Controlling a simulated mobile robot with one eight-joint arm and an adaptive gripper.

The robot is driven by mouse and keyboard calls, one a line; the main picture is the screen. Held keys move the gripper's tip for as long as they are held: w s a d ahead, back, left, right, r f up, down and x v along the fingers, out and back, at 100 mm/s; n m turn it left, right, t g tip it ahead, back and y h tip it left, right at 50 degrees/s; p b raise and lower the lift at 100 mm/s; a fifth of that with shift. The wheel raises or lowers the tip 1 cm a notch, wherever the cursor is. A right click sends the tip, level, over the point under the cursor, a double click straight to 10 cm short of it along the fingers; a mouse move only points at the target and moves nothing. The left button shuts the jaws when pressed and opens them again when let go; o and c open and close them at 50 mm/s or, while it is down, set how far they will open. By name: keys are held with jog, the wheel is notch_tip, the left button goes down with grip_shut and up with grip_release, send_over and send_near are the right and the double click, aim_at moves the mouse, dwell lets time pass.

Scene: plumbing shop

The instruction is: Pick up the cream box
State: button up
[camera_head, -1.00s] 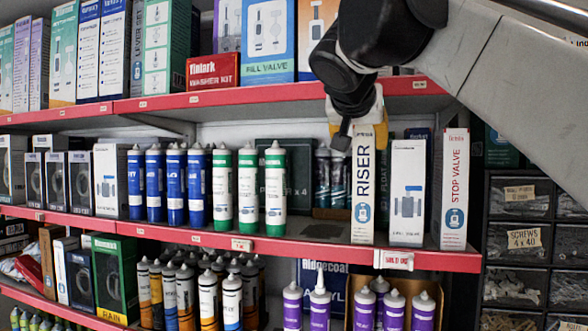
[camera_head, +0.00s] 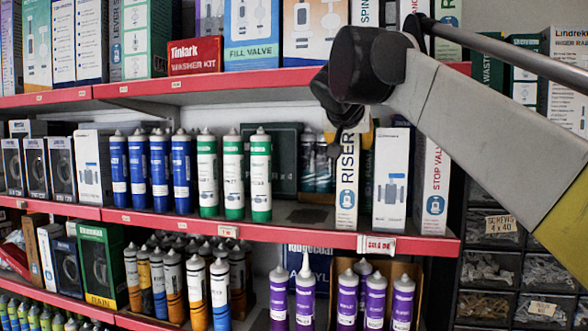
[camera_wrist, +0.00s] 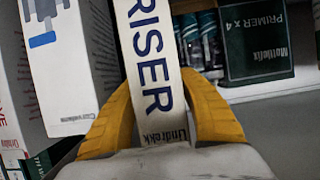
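The cream box (camera_head: 346,190), a tall narrow carton lettered RISER, stands upright on the middle shelf near its front edge. In the wrist view, the box (camera_wrist: 154,50) runs between the yellow fingers of my gripper (camera_wrist: 156,82). The fingers lie against its two sides, so my gripper appears shut on the upper part of the box. In the head view, my dark wrist hides most of the gripper and the top of the box. The foot of the box appears to rest on the shelf.
A white box (camera_head: 391,180) stands close to its right, then the STOP VALVE box (camera_head: 433,190). Green-and-white tubes (camera_head: 260,178) stand to the left, with a gap between. A dark PRIMER box (camera_wrist: 255,40) is behind. The red-edged upper shelf (camera_head: 230,85) is close above.

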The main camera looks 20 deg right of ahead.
grip_shut()
jog(key=shift+r, duration=0.1)
